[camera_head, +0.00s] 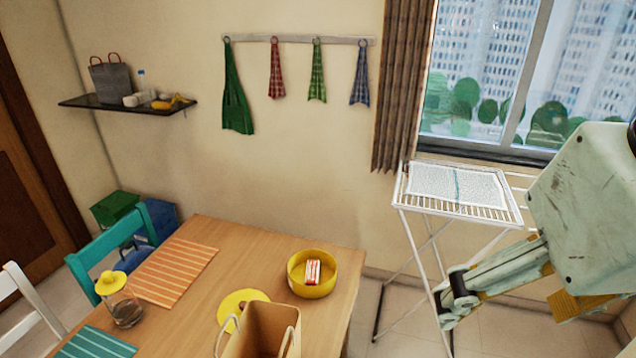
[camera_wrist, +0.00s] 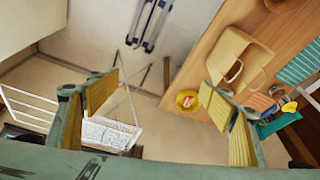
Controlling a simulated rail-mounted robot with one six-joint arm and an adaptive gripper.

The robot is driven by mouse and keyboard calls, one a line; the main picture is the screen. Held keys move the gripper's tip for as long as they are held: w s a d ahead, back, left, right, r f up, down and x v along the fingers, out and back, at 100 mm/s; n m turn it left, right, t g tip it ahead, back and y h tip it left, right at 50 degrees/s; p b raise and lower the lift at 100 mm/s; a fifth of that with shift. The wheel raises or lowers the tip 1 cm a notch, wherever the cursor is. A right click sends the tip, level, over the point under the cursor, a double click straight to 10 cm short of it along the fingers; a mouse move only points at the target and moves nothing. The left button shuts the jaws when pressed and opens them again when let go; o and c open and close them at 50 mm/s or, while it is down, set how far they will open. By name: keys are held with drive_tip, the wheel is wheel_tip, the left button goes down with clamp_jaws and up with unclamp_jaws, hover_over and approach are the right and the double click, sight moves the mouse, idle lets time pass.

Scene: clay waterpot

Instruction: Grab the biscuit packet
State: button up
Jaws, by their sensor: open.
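A small red and white packet (camera_head: 313,271), which looks like the biscuit packet, sits inside a yellow bowl (camera_head: 325,290) near the far right corner of the wooden table. In the wrist view the bowl (camera_wrist: 181,106) is small and far off, with the packet (camera_wrist: 187,101) tiny inside it. My gripper (camera_wrist: 158,92) is open and empty, its two yellow-padded fingers wide apart. The bowl shows between them but well beyond, close to the right finger in the picture. In the head view my arm is at the right, clear of the table and apart from the packet.
A tan bag (camera_head: 265,332) with handles stands on the table (camera_head: 200,320) beside a yellow disc (camera_head: 236,303). A yellow-lidded jar (camera_head: 122,305) and striped mats (camera_head: 175,270) are at the left. A white drying rack (camera_head: 456,211) stands between the table and my arm.

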drive_tip(key=c, duration=1.1)
drive_tip(key=shift+o, duration=0.2)
